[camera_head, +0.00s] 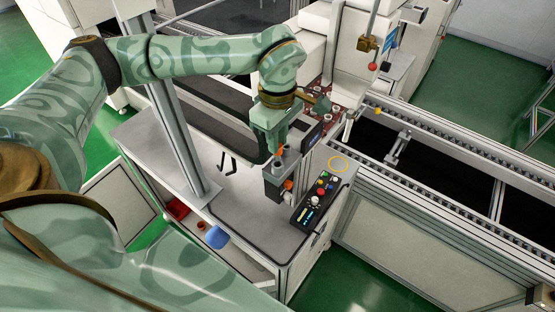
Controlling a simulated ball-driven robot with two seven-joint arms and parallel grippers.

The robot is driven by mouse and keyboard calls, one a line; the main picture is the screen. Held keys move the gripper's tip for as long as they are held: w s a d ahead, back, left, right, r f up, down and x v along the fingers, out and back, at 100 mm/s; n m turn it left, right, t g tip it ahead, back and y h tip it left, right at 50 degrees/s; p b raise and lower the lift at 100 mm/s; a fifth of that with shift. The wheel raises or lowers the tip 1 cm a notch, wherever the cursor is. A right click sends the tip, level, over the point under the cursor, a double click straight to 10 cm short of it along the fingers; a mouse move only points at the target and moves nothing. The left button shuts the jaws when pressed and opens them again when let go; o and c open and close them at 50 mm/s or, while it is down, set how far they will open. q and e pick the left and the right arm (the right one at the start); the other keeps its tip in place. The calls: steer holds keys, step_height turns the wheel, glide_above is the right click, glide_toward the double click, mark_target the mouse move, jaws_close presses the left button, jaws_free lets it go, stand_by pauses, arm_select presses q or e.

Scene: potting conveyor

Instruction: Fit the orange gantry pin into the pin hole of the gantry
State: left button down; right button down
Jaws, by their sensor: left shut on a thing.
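My left gripper (277,148) points down over the near side of the grey workbench, shut on the orange gantry pin (280,149). Only a small orange part of the pin shows between the fingers. Just below it is a dark grey block with short round posts (279,162), which looks like part of the gantry. I cannot tell whether the pin touches it or is in a hole. Another orange piece (288,184) shows lower on the block's right side. My right gripper is not in view.
A control box (318,201) with coloured buttons lies right of the block. A metal post (178,140) stands at left. Red and blue bins (216,235) sit below the bench. A conveyor (450,165) runs along the right.

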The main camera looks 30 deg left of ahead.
arm_select(q)
steer(key=shift+r, duration=0.15)
steer(key=shift+r+p, duration=1.3)
steer(key=shift+r, duration=0.1)
